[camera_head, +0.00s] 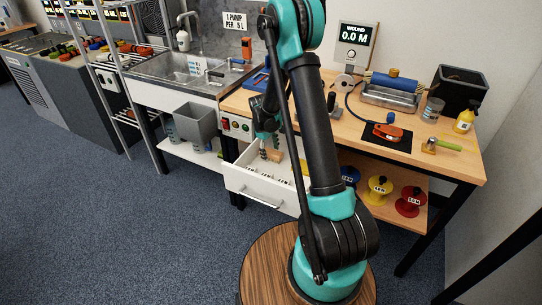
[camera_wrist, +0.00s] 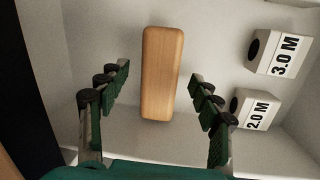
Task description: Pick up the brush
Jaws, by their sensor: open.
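The brush, seen as a plain wooden block (camera_wrist: 161,72), lies in the open white drawer (camera_head: 262,189). Only its wooden top shows in the wrist view; any bristles are hidden. In the head view it is a small tan piece (camera_head: 275,156) beside my gripper (camera_head: 263,153). My gripper (camera_wrist: 160,78) is open and points down into the drawer. In the wrist view its green-padded fingers stand on either side of the block's near half, with a gap on each side. I cannot tell the height of the fingertips over the block.
White tags marked 3.0 M (camera_wrist: 281,54) and 2.0 M (camera_wrist: 255,110) sit in the drawer right of the block. The drawer walls are close around my gripper. The workbench (camera_head: 445,165) above holds several tools; a grey bin (camera_head: 195,121) stands left.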

